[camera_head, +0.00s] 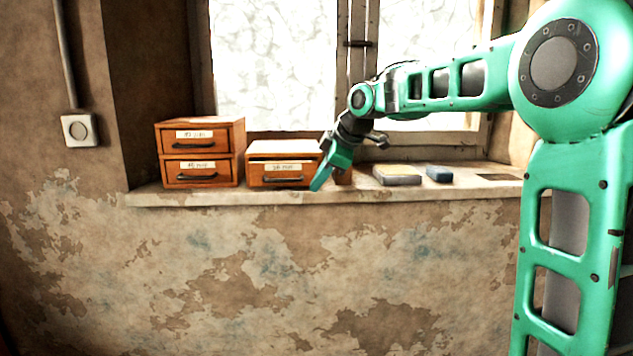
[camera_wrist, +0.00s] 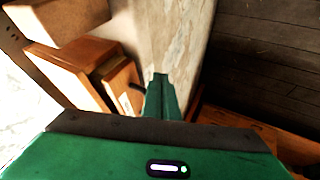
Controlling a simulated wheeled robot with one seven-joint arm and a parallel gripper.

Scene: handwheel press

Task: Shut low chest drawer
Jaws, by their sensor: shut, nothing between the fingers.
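The low chest (camera_head: 284,147) is an orange-brown wooden box on the window ledge, with a single drawer (camera_head: 283,174) that has a pale label and a dark handle. The drawer stands partly out; in the wrist view its front (camera_wrist: 120,88) juts from the chest body (camera_wrist: 72,62). My gripper (camera_head: 318,184) is shut and empty, fingers pointing down, at the right front of the low chest. In the wrist view the closed fingers (camera_wrist: 160,88) are just beyond the drawer front, and I cannot tell whether they touch it.
A taller two-drawer chest (camera_head: 200,150) stands left of the low chest. Right of my gripper, a brown block (camera_head: 343,177), a grey-and-yellow block (camera_head: 397,175) and a blue block (camera_head: 439,174) are on the ledge (camera_head: 460,191). The window is behind; space in front is free.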

